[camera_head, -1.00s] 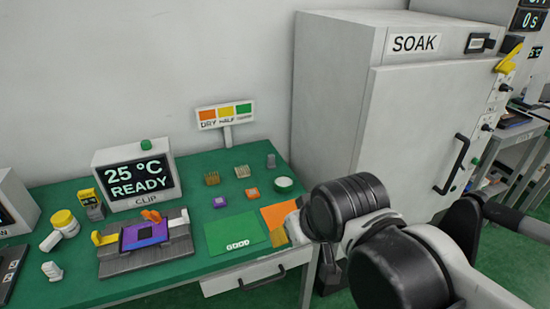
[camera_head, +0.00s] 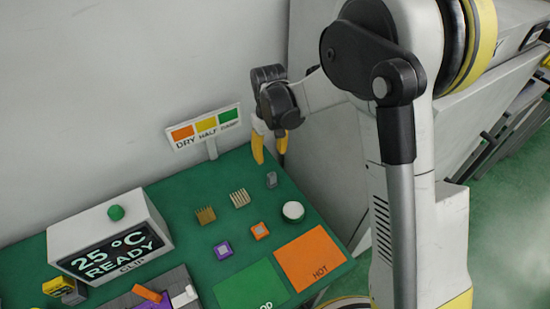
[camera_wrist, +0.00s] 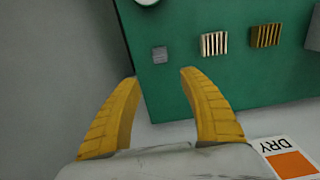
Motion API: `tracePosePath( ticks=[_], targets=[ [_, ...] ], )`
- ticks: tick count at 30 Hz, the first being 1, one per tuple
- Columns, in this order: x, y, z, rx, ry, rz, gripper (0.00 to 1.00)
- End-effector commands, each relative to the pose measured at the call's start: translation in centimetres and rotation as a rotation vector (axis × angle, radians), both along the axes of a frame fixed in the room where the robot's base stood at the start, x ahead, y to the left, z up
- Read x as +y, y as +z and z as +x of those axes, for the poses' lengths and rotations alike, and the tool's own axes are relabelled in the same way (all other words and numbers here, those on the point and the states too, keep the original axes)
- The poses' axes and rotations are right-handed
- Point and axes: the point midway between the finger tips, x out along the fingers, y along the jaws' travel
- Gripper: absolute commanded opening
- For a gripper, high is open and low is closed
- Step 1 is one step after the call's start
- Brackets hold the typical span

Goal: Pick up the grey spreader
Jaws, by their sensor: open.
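The grey spreader (camera_head: 271,180) is a small grey block standing near the back right corner of the green table. In the wrist view the spreader (camera_wrist: 159,54) shows as a small grey square near the table edge, ahead of the fingertips and roughly between their lines. My gripper (camera_head: 270,150) has yellow fingers and hangs above and behind the spreader, apart from it. In the wrist view my gripper (camera_wrist: 158,72) is open, with nothing between its fingers.
A pale finned block (camera_head: 240,198) and a brass finned block (camera_head: 205,215) stand to the left of the spreader. A round white-topped item (camera_head: 292,211) stands in front. The DRY/HALF/DAMP sign (camera_head: 208,128) stands at the back edge, near the wall.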

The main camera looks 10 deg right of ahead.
Motion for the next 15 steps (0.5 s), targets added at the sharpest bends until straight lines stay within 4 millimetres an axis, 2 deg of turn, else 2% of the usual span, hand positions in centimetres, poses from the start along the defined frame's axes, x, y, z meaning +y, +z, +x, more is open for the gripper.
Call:
tracePosePath(
  ticks=[9,15],
  targets=[
    [0.0,-4.7,0.0,0.003,0.002,-0.001,0.50],
    [0.0,-6.4,-0.2,0.002,0.001,-0.001,0.50]
  ],
)
